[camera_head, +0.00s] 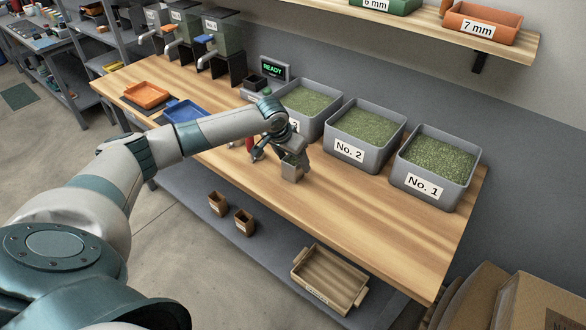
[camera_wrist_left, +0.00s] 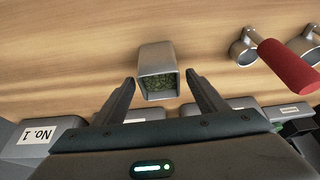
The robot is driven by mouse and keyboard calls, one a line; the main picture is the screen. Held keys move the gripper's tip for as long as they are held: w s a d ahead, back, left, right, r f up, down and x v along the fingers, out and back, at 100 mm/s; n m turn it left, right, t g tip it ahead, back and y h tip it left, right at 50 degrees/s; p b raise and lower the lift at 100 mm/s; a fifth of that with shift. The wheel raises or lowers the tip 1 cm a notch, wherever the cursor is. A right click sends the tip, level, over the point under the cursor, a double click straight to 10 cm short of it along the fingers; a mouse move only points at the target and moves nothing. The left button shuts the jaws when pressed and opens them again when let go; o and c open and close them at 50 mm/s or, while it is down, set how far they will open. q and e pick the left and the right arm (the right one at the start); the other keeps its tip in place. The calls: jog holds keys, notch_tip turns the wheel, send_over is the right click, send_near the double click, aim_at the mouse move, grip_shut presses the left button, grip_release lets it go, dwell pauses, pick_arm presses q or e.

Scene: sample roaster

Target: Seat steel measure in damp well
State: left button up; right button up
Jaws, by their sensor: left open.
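A square steel measure (camera_head: 291,173) stands upright on the wooden table; in the left wrist view it (camera_wrist_left: 157,58) has green beans inside. My left gripper (camera_head: 292,156) is at the measure. In the left wrist view its open fingers (camera_wrist_left: 161,82) lie on either side of the measure, with gaps showing, so it is not gripped. I cannot make out which thing is the damp well. My right gripper is not in view.
Grey bins of green beans, No. 2 (camera_head: 363,150) and No. 1 (camera_head: 424,185), stand behind. A red-handled steel tool (camera_wrist_left: 290,66) lies close by. An orange tray (camera_head: 147,94) and blue tray (camera_head: 184,111) are at left. The table's front right is clear.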

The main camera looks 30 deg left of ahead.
pick_arm(q)
jog(key=c, duration=1.1)
jog(key=shift+c, duration=0.2)
jog(key=shift+r, duration=0.15)
jog(key=shift+r+b, duration=0.4)
jog(key=shift+r, duration=0.15)
jog(key=s+d+r+b, duration=0.4)
jog(key=s+d+r, duration=0.3)
jog(key=d+r, duration=0.2)
jog(key=shift+d+r, duration=0.2)
jog(key=shift+r, duration=0.15)
